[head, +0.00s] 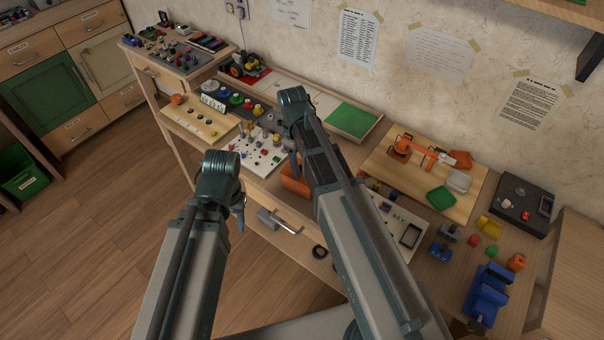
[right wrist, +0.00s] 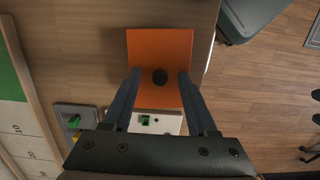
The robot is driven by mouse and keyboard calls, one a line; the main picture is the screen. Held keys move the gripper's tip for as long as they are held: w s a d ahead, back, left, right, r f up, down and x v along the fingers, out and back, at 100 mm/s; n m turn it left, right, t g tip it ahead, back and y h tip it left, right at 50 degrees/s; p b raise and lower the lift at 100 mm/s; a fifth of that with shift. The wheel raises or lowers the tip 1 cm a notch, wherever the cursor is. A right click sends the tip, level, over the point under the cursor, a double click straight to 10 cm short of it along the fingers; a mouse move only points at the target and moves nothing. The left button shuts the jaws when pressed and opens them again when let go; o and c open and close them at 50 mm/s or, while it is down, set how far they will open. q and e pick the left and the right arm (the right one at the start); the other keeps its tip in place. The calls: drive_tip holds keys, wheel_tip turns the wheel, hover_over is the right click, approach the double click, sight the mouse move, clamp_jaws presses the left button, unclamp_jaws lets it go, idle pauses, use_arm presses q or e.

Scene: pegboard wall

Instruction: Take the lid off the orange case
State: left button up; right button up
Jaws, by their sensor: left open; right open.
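The orange case (head: 294,182) sits on the workbench near its front edge, partly hidden behind my right arm in the head view. In the head view, my right gripper (head: 295,165) is just above the case. My left gripper (head: 240,217) is open and empty, off the bench's front, left of the drawer handle.
A white board with small parts (head: 258,150) lies left of the case. A panel with a dark frame (head: 400,228) lies to the right. Farther right are a wooden board with an orange toy arm (head: 405,147) and a blue vise (head: 487,293). A drawer (head: 283,222) is below the bench top.

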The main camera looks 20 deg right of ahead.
clamp_jaws()
drive_tip(key=shift+r, duration=0.15)
wheel_tip(320, 180, up, 10)
drive_tip(key=p, duration=1)
